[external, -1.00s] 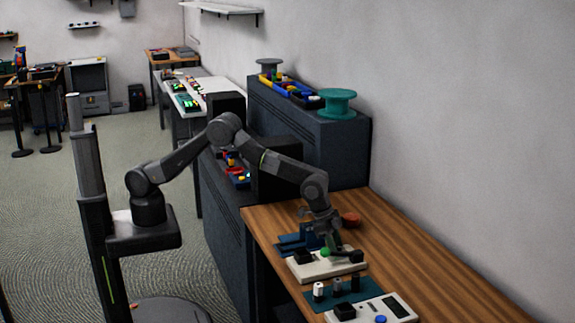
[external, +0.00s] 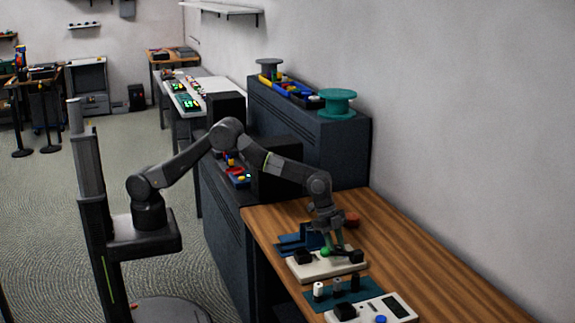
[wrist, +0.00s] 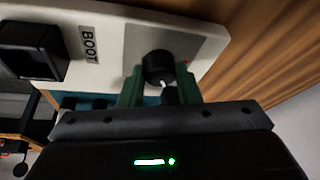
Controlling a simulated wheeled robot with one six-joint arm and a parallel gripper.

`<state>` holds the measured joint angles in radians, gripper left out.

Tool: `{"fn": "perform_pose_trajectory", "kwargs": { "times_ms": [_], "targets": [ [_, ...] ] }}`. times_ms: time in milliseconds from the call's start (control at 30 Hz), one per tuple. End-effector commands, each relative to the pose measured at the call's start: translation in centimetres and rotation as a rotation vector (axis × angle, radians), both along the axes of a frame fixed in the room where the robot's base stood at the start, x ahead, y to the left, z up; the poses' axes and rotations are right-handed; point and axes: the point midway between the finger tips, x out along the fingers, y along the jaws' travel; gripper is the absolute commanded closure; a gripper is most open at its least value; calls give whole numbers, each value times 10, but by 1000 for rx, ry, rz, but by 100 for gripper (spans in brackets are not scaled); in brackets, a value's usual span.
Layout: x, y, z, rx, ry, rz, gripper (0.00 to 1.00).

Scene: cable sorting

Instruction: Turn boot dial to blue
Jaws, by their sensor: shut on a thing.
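The boot panel is a white box (external: 312,270) on the wooden bench, and it shows in the wrist view with a BOOT label (wrist: 88,45). Its dial (wrist: 158,68) is a round black knob with a white pointer mark on the side toward my gripper. My gripper (wrist: 159,77) is shut on the dial, with a green finger on each side of it. In the external view my gripper (external: 335,244) reaches down onto the panel and partly hides the dial. A small red mark (wrist: 186,63) shows beside the dial. I see no blue mark.
A black block (wrist: 35,50) sits on the panel beside the label. A teal mat (external: 327,297) with small upright parts and a white device (external: 395,306) lie in front. A red round thing (external: 352,219) is behind. The bench's right side (external: 420,255) is clear.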

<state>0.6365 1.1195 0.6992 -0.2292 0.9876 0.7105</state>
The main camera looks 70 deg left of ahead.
Motion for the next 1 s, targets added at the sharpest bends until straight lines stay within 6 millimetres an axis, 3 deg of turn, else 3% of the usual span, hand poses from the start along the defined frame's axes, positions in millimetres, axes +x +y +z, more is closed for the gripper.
{"fn": "perform_pose_trajectory", "kwargs": {
  "times_ms": [200,233,300,333,733,1000],
  "targets": [
    [0,0,0,1,-1,0,93],
    [0,0,0,0,-1,0,64],
    [0,0,0,0,-1,0,50],
    [0,0,0,0,-1,0,48],
    [-1,3,8,-1,-2,2,48],
    [-9,22,57,-2,-3,2,48]
  ]
}}
